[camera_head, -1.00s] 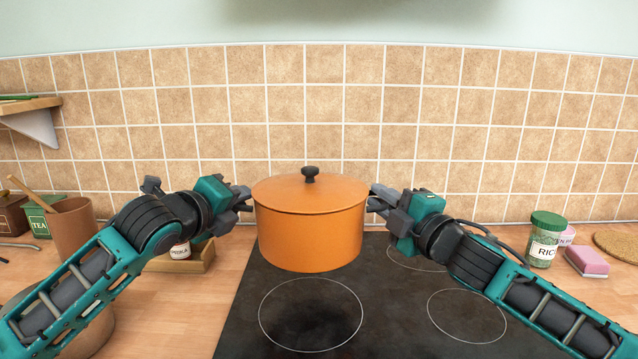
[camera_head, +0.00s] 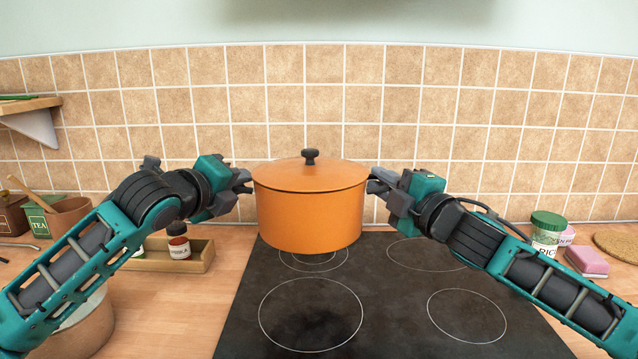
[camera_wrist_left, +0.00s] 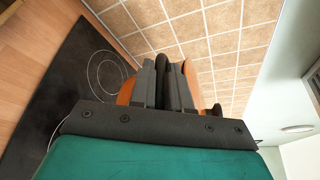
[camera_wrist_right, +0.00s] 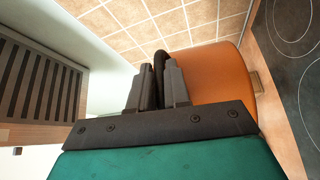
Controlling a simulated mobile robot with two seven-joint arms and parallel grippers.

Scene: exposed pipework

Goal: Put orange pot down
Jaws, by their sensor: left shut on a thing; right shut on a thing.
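The orange pot (camera_head: 312,218) has its lid on, with a dark knob on top. It hangs level above the black hob (camera_head: 400,310), toward the back. My left gripper (camera_head: 246,181) is shut on the pot's left side handle; the dark handle sits between its fingers in the left wrist view (camera_wrist_left: 163,85). My right gripper (camera_head: 372,181) is shut on the right side handle, which shows between the fingers in the right wrist view (camera_wrist_right: 159,75). The pot's orange wall (camera_wrist_right: 215,75) is beside those fingers. The handles are mostly hidden by the fingers in the head view.
A wooden tray (camera_head: 190,257) with small bottles stands left of the hob. A brown pot (camera_head: 80,325) is at the lower left, partly behind my left arm. A green-lidded jar (camera_head: 547,232) and a pink sponge (camera_head: 587,261) are on the right. The front hob rings are clear.

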